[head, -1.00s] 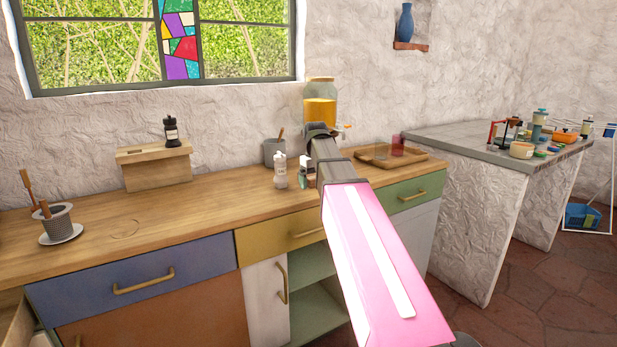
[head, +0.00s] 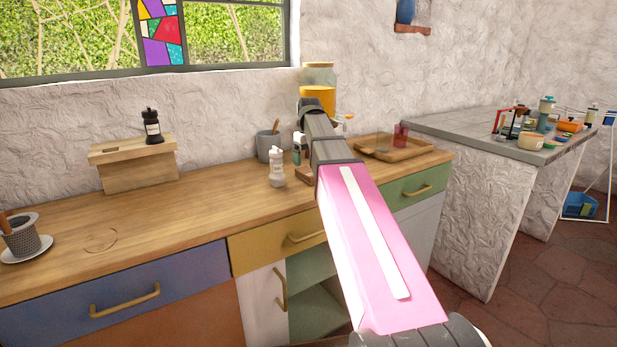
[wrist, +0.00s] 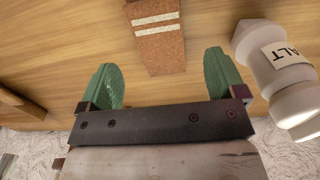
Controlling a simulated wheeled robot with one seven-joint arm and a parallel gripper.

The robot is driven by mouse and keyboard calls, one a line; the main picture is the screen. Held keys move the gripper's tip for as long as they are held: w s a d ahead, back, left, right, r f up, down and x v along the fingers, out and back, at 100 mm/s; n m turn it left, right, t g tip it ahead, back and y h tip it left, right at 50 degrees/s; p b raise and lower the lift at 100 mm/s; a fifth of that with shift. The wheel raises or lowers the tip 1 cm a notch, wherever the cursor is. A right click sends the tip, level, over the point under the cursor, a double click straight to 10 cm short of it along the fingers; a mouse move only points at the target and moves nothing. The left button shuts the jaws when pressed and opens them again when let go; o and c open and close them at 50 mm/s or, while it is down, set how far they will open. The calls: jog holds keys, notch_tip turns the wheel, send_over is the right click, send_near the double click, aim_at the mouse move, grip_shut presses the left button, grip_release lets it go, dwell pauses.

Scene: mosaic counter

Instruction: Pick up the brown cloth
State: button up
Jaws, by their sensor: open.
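The brown cloth (wrist: 160,40), with two pale stripes across it, lies on the wooden counter in the wrist view. My gripper (wrist: 163,78) is open, with its two green fingers apart and nothing between them. The cloth is just beyond the fingertips in the picture, roughly centred between them. Its far end runs out of the top of the wrist view. In the head view my pink arm reaches over the counter and largely hides the gripper and the cloth.
A white salt shaker (wrist: 275,65) stands close to the right finger; it also shows in the head view (head: 277,168). A grey pot (head: 269,147), a jar of orange liquid (head: 318,96) and a wooden tray (head: 415,151) are nearby. The counter's left middle (head: 190,215) is mostly clear.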

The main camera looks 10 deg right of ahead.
aim_at(309, 172)
jog(key=shift+f, duration=3.05)
jog(key=c, duration=1)
